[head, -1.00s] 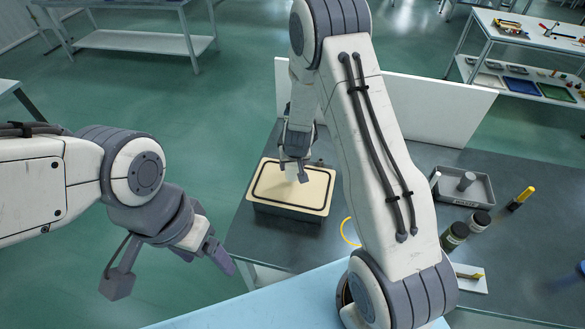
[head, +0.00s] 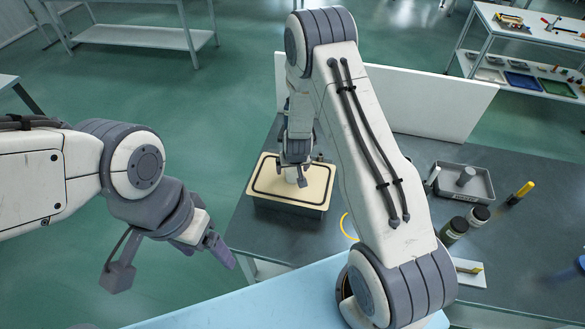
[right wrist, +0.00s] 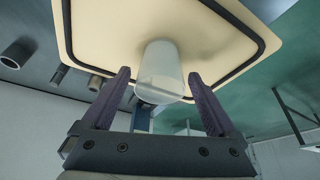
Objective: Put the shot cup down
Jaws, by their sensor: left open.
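The shot cup (right wrist: 160,72) is a pale, translucent cup between the fingers of my right gripper (right wrist: 158,82). The gaps at its sides show that these fingers are apart and not closed on it. The cup meets the cream top of the box-like panel fixture (right wrist: 215,55) with its black outline; whether it rests fully there is hard to tell. In the head view the cup (head: 292,176) is partly hidden by my right gripper (head: 294,172) above the panel (head: 262,187). My left gripper (head: 178,262) is open and empty, left of the table and away from the cup.
A grey tray (head: 487,190) with cylinders, dark bottles (head: 455,231) and a yellow-tipped tool (head: 521,192) stand on the table's right side. A yellow ring (head: 345,228) lies near the panel, partly behind my right arm. A white board (head: 440,105) stands along the back.

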